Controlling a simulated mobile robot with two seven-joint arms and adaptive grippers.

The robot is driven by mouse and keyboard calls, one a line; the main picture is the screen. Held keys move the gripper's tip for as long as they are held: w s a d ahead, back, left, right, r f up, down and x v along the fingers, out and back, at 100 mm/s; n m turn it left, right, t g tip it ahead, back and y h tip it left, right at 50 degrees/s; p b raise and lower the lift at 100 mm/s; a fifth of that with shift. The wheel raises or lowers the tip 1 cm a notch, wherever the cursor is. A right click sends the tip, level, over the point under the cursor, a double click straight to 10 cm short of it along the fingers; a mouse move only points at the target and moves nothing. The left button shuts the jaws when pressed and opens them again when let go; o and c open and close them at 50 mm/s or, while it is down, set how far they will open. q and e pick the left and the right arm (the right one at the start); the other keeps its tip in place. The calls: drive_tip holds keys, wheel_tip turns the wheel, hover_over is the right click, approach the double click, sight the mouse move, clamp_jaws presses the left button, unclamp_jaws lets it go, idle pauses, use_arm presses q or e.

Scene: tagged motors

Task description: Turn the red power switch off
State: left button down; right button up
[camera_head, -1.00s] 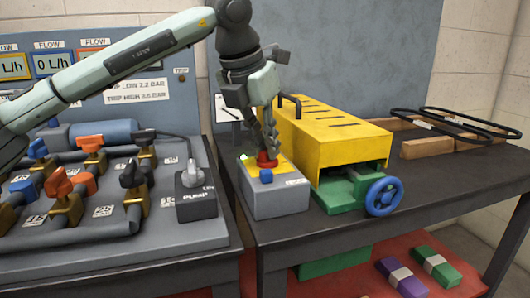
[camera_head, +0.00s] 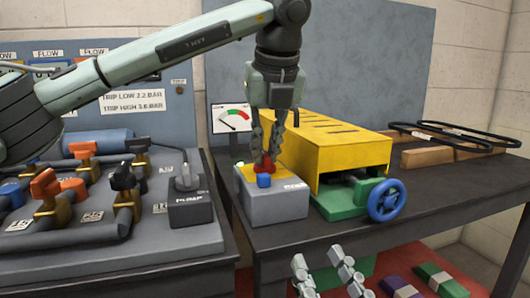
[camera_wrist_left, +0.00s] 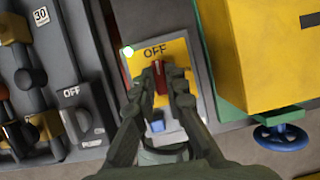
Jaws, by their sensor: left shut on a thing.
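The red power switch (camera_head: 264,161) sits on the yellow top plate of a grey box (camera_head: 275,207). In the left wrist view the red switch handle (camera_wrist_left: 160,78) lies lengthwise, its upper end close below the OFF label. My left gripper (camera_head: 267,160) comes down from above, shut on the switch; its fingers (camera_wrist_left: 162,85) stand on both sides of the handle.
A blue button (camera_head: 264,181) is on the box's front. A yellow-covered machine (camera_head: 345,150) with a blue handwheel (camera_head: 387,200) stands close to the right. The pump switch box (camera_head: 190,208) and a valve panel are to the left. Clear tabletop (camera_head: 450,188) lies farther right.

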use_arm(q)
drive_tip(key=shift+n, duration=0.5)
use_arm(e)
drive_tip(key=shift+d+r+t, duration=0.1)
drive_tip(key=shift+r+t, duration=0.2)
use_arm(q)
drive_tip(key=c, duration=1.6)
unclamp_jaws()
drive_tip(key=shift+o, duration=0.2)
use_arm(e)
drive_tip(key=shift+f, duration=0.1)
use_arm(q)
drive_tip(key=shift+r, duration=0.2)
drive_tip(key=v, duration=1.1)
drive_tip(key=shift+d+r, duration=0.2)
drive_tip(key=shift+r, duration=0.15)
drive_tip(key=shift+s, duration=0.15)
